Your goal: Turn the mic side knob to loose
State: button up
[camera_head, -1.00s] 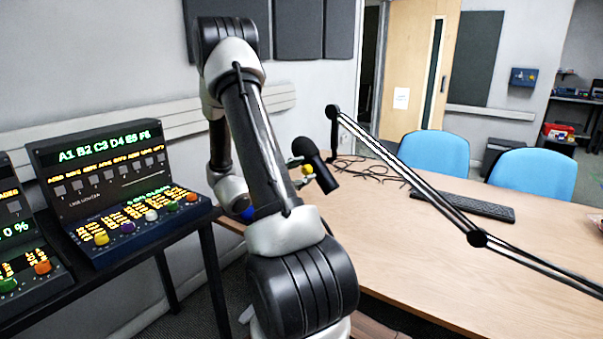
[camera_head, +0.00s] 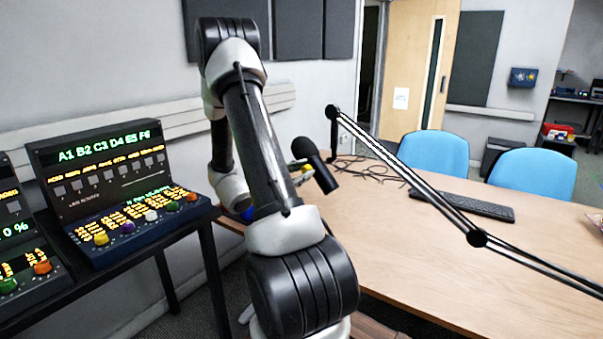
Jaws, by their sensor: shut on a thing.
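The black microphone (camera_head: 322,178) hangs tilted at the end of its boom arm (camera_head: 405,182), above the left part of the table. Most of the gripper is hidden behind my own arm, and only the finger ends show. The knob's turn position is too small to read.
The wooden table (camera_head: 420,260) bears a keyboard (camera_head: 463,204) and loose dark cables (camera_head: 365,170). Two blue chairs (camera_head: 434,152) stand behind it. A control console (camera_head: 120,190) with coloured knobs stands on a dark stand at the left.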

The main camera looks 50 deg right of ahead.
jog(key=n, duration=0.8)
jog(key=shift+w+n+h, duration=0.1)
jog(key=shift+n+h, duration=0.2)
jog(key=n, duration=0.4)
jog(key=shift+f+n+t, duration=0.1)
jog(key=shift+n+t, duration=0.3)
jog(key=shift+n, duration=2.2)
jog(key=o, duration=1)
jog(key=shift+a, duration=0.1)
jog(key=w+a, duration=0.1)
jog(key=a, duration=1)
jog(key=shift+a+f, duration=0.4)
jog(key=shift+f, duration=0.05)
